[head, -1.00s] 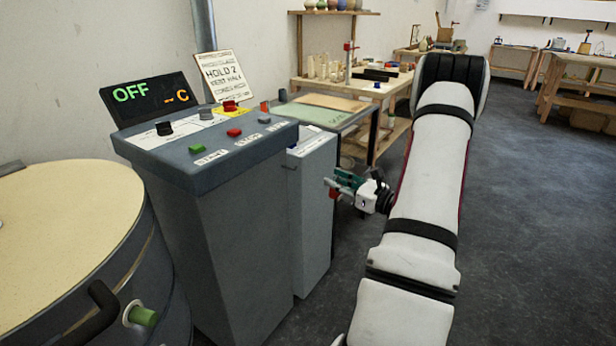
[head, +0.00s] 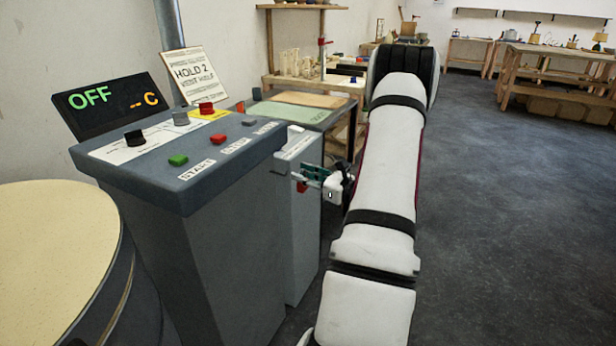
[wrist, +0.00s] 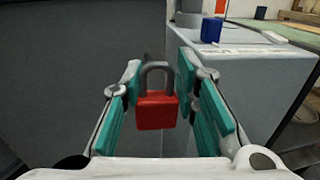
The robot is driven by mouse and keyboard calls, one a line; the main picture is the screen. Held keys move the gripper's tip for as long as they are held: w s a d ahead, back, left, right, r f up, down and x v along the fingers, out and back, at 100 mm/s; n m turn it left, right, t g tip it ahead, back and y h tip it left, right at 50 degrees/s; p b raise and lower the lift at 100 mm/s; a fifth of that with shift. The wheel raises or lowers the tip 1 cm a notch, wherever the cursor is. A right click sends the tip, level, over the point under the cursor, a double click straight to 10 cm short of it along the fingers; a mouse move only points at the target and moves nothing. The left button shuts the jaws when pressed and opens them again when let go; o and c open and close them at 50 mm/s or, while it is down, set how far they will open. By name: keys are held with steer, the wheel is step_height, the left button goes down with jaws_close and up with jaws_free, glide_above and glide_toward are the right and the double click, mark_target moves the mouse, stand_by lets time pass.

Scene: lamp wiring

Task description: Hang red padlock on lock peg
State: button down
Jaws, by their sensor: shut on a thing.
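The red padlock (wrist: 157,111) hangs upright between the teal fingers of my gripper (wrist: 158,100) in the wrist view, its grey shackle (wrist: 157,70) upward. My gripper is shut on it. In the head view my gripper (head: 308,176) is in front of the narrow grey cabinet, with a bit of the red padlock (head: 302,187) showing below the fingers. A small dark tip (wrist: 147,57) shows behind the shackle; I cannot tell whether it is the lock peg. I cannot make out the peg clearly in the head view.
The narrow grey cabinet (head: 304,240) stands beside the larger control console (head: 225,255). A blue block (wrist: 211,30) sits on a grey top in the wrist view. A round kiln-like drum (head: 50,240) is at the left. The floor at the right (head: 500,220) is clear.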

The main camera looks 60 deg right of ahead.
mark_target(272, 171)
steer(key=shift+w+a+f+b, duration=0.15)
steer(key=shift+w+b, duration=0.15)
steer(key=shift+w, duration=1.3)
steer(key=shift+w+a+f+b, duration=0.15)
steer(key=shift+w+b, duration=0.1)
steer(key=shift+w, duration=1.3)
steer(key=shift+w+f+b, duration=0.65)
steer(key=shift+f+b, duration=0.1)
steer(key=shift+f, duration=0.05)
steer(key=c, duration=1.2)
jaws_free()
steer(key=s, duration=1.2)
steer(key=shift+a, duration=0.4)
